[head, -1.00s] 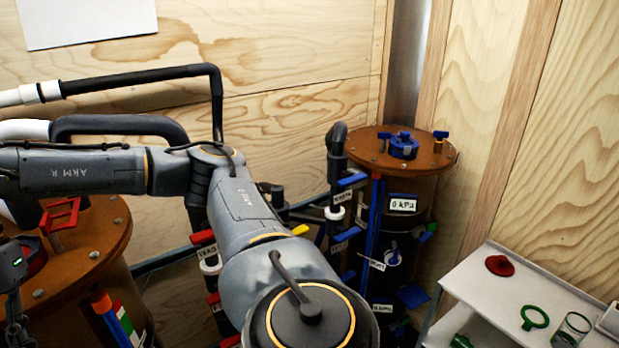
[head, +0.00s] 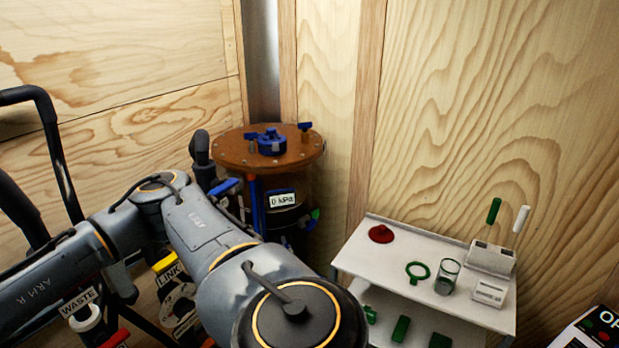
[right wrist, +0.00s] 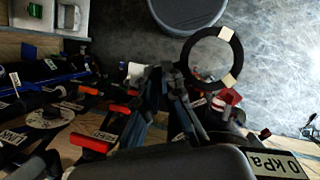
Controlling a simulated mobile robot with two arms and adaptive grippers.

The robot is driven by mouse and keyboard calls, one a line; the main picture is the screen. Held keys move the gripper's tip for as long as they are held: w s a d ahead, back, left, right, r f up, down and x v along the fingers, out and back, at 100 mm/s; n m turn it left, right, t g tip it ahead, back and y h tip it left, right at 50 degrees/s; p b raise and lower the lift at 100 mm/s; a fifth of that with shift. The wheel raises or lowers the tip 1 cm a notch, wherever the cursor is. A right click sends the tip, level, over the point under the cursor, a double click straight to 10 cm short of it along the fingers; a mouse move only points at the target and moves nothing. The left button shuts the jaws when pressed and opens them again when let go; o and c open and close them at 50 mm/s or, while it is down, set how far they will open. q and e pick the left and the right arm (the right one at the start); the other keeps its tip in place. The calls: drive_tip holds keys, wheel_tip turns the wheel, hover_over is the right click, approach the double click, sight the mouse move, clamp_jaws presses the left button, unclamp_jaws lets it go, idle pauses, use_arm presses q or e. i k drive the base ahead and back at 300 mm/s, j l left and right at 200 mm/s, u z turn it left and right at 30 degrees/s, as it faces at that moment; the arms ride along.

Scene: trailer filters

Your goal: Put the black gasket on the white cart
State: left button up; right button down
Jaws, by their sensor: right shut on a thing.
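The white cart (head: 352,251) stands at the right in the head view, against the wood wall. Its top shelf holds several items, with bare room at the left and front. In the right wrist view my right gripper (right wrist: 172,70) is shut on the black gasket (right wrist: 236,52), a flat ring with two pale patches. The gripper holds it near its edge, and the floor shows behind it. In the head view my right arm crosses the lower left, and its gripper and the gasket are hidden. My left gripper is in neither view.
On the cart are a red part (head: 381,234), a green ring (head: 417,271), a glass (head: 447,277) and a white holder (head: 491,258). Green parts sit on the lower shelf. A brown-topped tank (head: 230,152) with a blue fitting stands left of the cart. Pipes and valves crowd the lower left.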

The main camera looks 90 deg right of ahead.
sight(375, 257)
drive_tip(key=l+z, duration=0.1)
drive_tip(key=z, duration=0.3)
drive_tip(key=l+z, duration=0.1)
drive_tip(key=z, duration=0.35)
drive_tip(key=l+z, duration=0.1)
drive_tip(key=z, duration=0.3)
drive_tip(key=i+z, duration=0.1)
drive_tip(key=z, duration=0.35)
drive_tip(key=l+z, duration=0.1)
drive_tip(key=z, duration=0.3)
drive_tip(key=i+l, duration=0.2)
drive_tip(key=i+l+z, duration=0.15)
drive_tip(key=i, duration=0.25)
